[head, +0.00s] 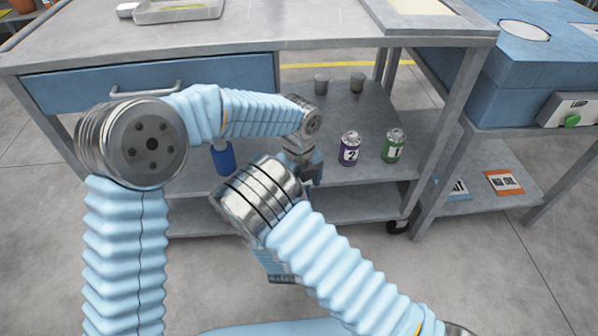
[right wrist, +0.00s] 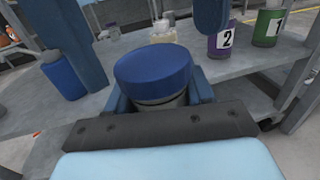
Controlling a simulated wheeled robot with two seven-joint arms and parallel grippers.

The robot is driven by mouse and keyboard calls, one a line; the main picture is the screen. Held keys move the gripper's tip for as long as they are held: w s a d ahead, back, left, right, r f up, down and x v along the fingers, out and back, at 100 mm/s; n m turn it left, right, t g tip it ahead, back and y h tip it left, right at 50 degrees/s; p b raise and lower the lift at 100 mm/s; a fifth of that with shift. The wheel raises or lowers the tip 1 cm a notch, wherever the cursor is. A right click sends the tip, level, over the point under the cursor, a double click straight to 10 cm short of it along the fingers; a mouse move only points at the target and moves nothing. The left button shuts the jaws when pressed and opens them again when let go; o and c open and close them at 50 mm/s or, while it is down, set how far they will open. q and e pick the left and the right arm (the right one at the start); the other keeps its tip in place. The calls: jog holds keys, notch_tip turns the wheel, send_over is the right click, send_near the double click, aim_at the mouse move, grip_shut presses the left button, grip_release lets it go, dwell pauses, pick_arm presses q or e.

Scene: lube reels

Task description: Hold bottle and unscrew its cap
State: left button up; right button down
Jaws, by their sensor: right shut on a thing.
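In the right wrist view a round blue cap (right wrist: 153,70) sits on a bottle (right wrist: 165,101), whose grey neck shows just below it. My right gripper (right wrist: 158,92) is shut on the bottle, one finger at each side under the cap. The bottle is hidden in the head view, where my right gripper (head: 280,268) is mostly covered by its own wrist. My left gripper (head: 304,172) hangs over the shelf at the middle of the head view. Its two dark blue fingers show spread apart in the right wrist view, beyond and above the cap, with nothing between them.
A blue container (head: 223,159) stands on the lower shelf (head: 330,195) at the left. A purple can marked 2 (head: 349,149) and a green can marked 1 (head: 394,146) stand at the right. Two grey cups (head: 321,83) are behind. The tabletop (head: 270,30) overhangs the shelf.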

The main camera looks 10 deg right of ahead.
pick_arm(q)
jog(key=shift+f, duration=0.4)
